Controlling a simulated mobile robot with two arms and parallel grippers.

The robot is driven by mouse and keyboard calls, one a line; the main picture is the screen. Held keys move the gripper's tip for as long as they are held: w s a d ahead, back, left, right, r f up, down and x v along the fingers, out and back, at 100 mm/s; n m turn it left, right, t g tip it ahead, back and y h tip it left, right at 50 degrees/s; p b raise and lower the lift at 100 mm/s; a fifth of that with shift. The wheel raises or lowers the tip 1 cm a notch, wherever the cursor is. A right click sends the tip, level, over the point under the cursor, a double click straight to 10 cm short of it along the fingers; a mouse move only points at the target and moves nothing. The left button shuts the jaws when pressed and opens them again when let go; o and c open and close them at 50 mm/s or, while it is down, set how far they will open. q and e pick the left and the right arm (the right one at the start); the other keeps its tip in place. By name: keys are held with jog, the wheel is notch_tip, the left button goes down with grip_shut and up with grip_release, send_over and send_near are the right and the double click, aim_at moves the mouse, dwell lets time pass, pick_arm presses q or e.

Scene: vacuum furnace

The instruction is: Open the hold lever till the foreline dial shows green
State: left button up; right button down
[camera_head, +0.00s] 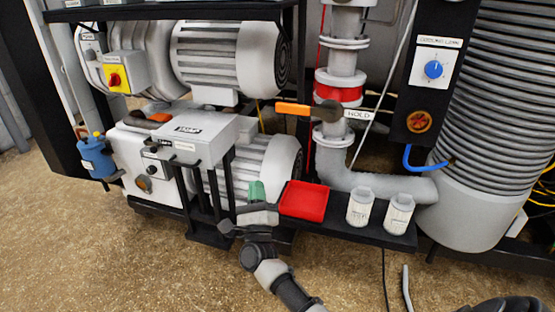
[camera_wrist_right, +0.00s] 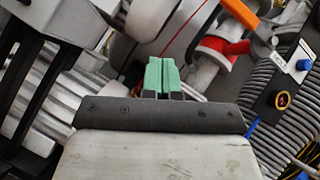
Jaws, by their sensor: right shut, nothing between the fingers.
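The hold lever (camera_head: 293,109) has an orange handle pointing left, roughly level, from a dark hub on the vertical grey pipe, beside a white HOLD label (camera_head: 359,115). In the right wrist view the orange lever (camera_wrist_right: 241,14) shows at the top, right of the fingers, with its label tilted at the right. My right gripper (camera_head: 256,191) is shut and empty, with green fingertips, below and left of the lever and apart from it. The wrist view shows its fingers (camera_wrist_right: 161,75) together. I cannot make out a foreline dial. My left gripper is not in view.
A red tray (camera_head: 304,201) and white canisters (camera_head: 361,207) stand on the black shelf right of my gripper. Grey pump motors (camera_head: 232,57) fill the left behind it. A panel with a blue knob (camera_head: 433,69) and ribbed bellows (camera_head: 505,90) are at right. The front floor is mostly clear.

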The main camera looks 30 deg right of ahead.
aim_at(305, 111)
pick_arm(q)
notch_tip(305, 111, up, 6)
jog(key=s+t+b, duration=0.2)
jog(key=b, duration=0.1)
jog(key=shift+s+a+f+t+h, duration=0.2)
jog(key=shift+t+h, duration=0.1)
pick_arm(e)
jog(key=d+r+m+g+h, duration=0.1)
jog(key=m+h, duration=0.2)
jog(key=m, duration=0.1)
jog(key=s+r+m+g+h, duration=0.1)
jog(key=m+g+h, duration=0.1)
jog(key=m, duration=0.2)
jog(key=d+r+m+g+h, duration=0.1)
jog(key=r+m+g+h, duration=0.1)
jog(key=m+h, duration=0.1)
jog(key=shift+s+d+m+h, duration=0.3)
jog(key=shift+s+d+m, duration=0.1)
jog(key=shift+m, duration=0.1)
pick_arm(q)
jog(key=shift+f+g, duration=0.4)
pick_arm(e)
jog(key=s+a+r+x, duration=0.1)
jog(key=r+x, duration=0.1)
jog(key=x, duration=1)
jog(key=shift+r, duration=0.25)
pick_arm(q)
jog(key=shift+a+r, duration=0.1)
pick_arm(e)
jog(key=shift+a, duration=0.1)
